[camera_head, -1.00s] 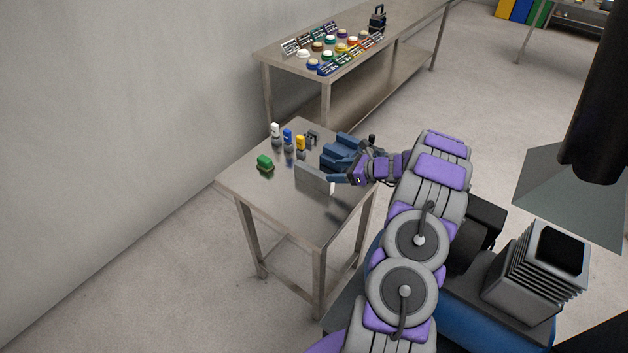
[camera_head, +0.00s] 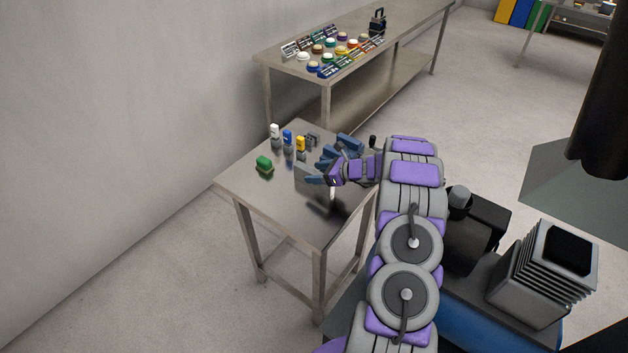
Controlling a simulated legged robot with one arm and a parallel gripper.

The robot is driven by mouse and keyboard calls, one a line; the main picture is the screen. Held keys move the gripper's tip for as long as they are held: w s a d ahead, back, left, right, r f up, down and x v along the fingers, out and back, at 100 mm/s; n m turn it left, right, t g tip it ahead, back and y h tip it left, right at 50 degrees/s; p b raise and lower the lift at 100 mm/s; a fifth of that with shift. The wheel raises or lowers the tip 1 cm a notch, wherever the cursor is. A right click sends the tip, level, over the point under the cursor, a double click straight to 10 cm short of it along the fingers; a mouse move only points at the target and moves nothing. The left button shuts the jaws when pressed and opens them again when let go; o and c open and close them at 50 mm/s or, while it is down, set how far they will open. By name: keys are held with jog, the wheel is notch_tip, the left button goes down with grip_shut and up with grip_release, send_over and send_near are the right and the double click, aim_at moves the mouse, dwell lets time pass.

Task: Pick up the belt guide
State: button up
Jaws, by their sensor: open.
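A grey upright plate (camera_head: 303,173), which may be the belt guide, stands on the small metal table. The frames do not settle its name. My gripper (camera_head: 318,168) is open, low over the table's right half. Its blue fingers overlap the plate in the picture, one towards the back and one towards the front. The fingers and wrist hide much of the plate's right part, and I cannot tell whether they touch it. A dark blue stepped block (camera_head: 349,143) lies just behind my gripper, partly hidden by it.
On the small table (camera_head: 250,188) stand a green block (camera_head: 264,164), a white-topped bottle (camera_head: 275,131), a blue one (camera_head: 288,138), a yellow one (camera_head: 301,145) and a small dark part (camera_head: 313,138). A longer bench (camera_head: 285,57) stands behind. The table's front left is clear.

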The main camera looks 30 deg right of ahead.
jog(key=shift+c, duration=0.2)
grip_shut()
dwell(0.3)
